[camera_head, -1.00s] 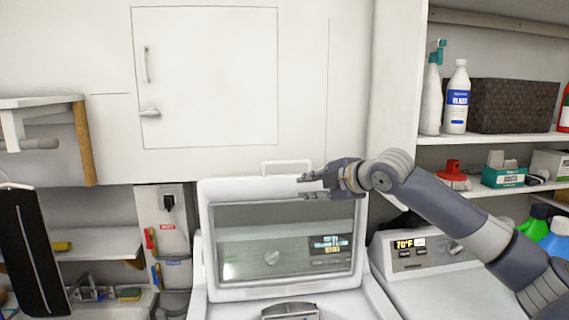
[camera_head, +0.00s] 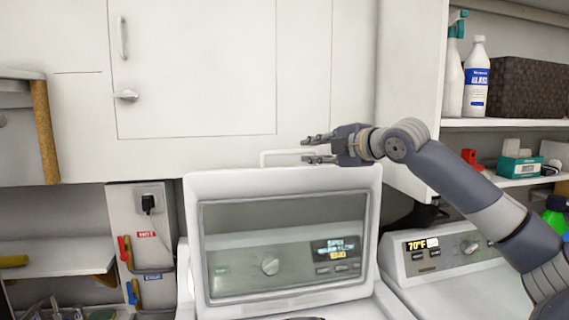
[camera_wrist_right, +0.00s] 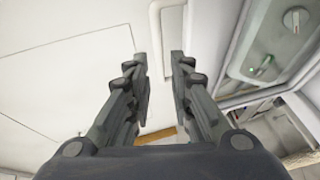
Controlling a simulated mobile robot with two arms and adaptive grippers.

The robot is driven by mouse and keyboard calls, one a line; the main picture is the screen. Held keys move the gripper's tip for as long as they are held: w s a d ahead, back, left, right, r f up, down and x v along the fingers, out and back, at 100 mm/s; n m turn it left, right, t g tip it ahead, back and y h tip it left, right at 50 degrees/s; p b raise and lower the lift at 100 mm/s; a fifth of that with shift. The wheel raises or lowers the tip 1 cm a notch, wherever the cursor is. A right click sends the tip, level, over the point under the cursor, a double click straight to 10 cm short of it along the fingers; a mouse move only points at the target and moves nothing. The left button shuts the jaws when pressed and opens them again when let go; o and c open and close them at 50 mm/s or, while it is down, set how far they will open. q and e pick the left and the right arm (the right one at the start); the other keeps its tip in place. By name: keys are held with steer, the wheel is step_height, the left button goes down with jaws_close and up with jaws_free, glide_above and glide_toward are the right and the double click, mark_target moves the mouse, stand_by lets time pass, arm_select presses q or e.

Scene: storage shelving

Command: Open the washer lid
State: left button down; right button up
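The washer lid (camera_head: 193,240) stands raised and upright in the head view. The washer's control panel shows through its glass window. A white loop handle (camera_head: 290,153) is at its top edge and also shows in the right wrist view (camera_wrist_right: 160,9). My right gripper (camera_head: 306,148) is at the lid's upper right edge, over the right end of the handle in the picture. I cannot tell whether a finger touches the lid or handle. My left gripper is not in view.
A second appliance with a 70°F display (camera_head: 425,249) stands to the right. Shelves with a spray bottle, a white bottle (camera_head: 476,80) and a dark basket (camera_head: 525,88) are at upper right. A white wall cabinet (camera_head: 195,70) hangs behind the lid.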

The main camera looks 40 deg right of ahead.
mark_target(291, 153)
steer(key=p+x, duration=0.7)
steer(key=x, duration=0.1)
steer(key=shift+w+r, duration=0.1)
steer(key=shift+w, duration=0.8)
steer(key=shift+w+f+p, duration=0.3)
steer(key=shift+f, duration=0.1)
steer(key=shift+d, duration=0.1)
steer(key=shift+c, duration=0.6)
jaws_close()
